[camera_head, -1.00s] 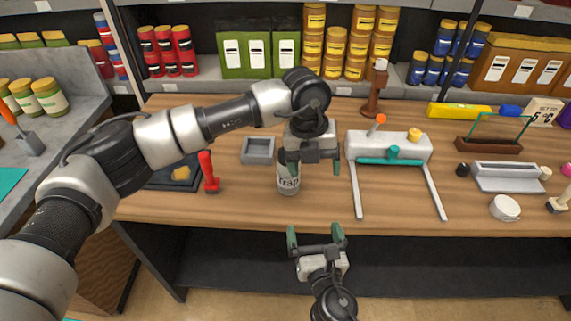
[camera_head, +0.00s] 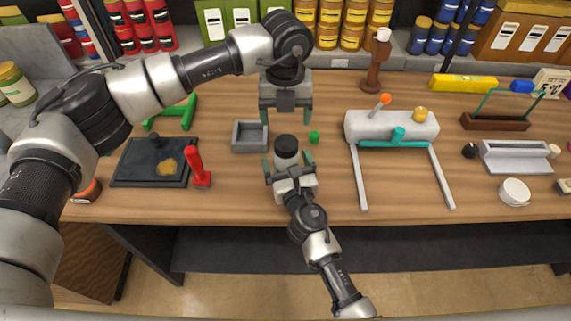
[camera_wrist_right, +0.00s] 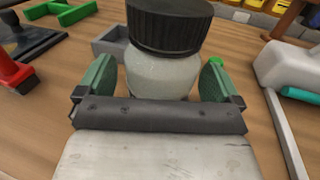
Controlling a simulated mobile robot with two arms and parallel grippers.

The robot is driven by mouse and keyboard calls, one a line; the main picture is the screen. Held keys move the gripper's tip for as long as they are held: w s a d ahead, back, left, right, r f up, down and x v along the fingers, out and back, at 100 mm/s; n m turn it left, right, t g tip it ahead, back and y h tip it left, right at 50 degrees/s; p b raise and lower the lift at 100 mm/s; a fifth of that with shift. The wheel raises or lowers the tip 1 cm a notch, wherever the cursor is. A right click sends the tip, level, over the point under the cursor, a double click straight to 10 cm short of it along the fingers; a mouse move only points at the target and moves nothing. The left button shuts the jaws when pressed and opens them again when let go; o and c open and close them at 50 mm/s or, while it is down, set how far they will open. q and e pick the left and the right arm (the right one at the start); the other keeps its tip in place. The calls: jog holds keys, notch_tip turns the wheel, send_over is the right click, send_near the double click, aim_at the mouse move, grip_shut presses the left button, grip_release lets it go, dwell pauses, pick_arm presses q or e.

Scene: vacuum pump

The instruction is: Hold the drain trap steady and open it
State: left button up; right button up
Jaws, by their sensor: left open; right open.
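The drain trap (camera_head: 287,158) is a pale jar with a black ribbed cap, upright on the wooden table. It also shows in the right wrist view (camera_wrist_right: 163,68), with its cap (camera_wrist_right: 170,24) at the top. My right gripper (camera_head: 290,165) is open, its green fingers on either side of the jar's body; gaps show between fingers and jar in the right wrist view (camera_wrist_right: 158,80). My left gripper (camera_head: 286,116) is open and empty, above and behind the jar, pointing down. The jar's lower front is hidden by my right gripper.
A grey tray (camera_head: 235,138) stands left of the jar and a small green piece (camera_head: 314,137) right of it. A white pump-like unit with long legs (camera_head: 365,126) is further right. A red-handled tool (camera_head: 199,170) and a black plate (camera_head: 125,170) lie left.

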pick_arm(q)
jog(key=shift+s+d+r, duration=0.15)
jog(key=shift+s, duration=0.15)
pick_arm(e)
jog(key=shift+w+a+r, duration=0.1)
jog(key=shift+w+r, duration=0.05)
jog(key=shift+w, duration=0.45)
pick_arm(q)
jog(key=shift+w, duration=0.1)
pick_arm(e)
jog(key=shift+w, duration=0.1)
jog(key=shift+c, duration=0.3)
